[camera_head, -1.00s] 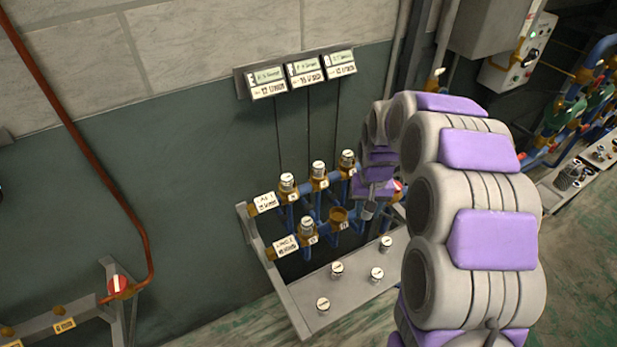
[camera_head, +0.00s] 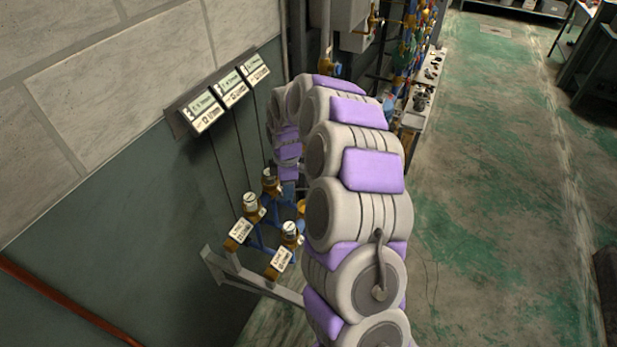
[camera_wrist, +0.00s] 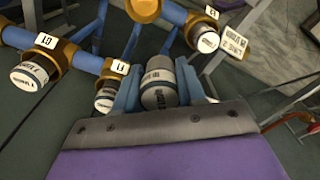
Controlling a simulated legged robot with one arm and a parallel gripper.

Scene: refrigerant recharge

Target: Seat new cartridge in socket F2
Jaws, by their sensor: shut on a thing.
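In the wrist view my gripper (camera_wrist: 160,68) is shut on a grey cartridge (camera_wrist: 158,98) with a white cap, held between two blue fingers. The brass ring (camera_wrist: 143,8) at the top edge shows no cap and is cut off by the frame. I cannot tell whether it is F2, or how far the held cartridge is from it. Capped cartridges sit in brass sockets at the left (camera_wrist: 30,76), beside my left finger (camera_wrist: 105,96), and at upper right (camera_wrist: 206,40). In the head view my arm hides the gripper and held cartridge; a brass socket (camera_head: 301,207) shows partly.
Blue pipes carry the sockets on a grey frame (camera_head: 225,272) against the wall. Three small label displays (camera_head: 230,88) hang above with thin cables. More pipework (camera_head: 410,45) stands beyond my arm. The green floor (camera_head: 480,190) to the right is clear.

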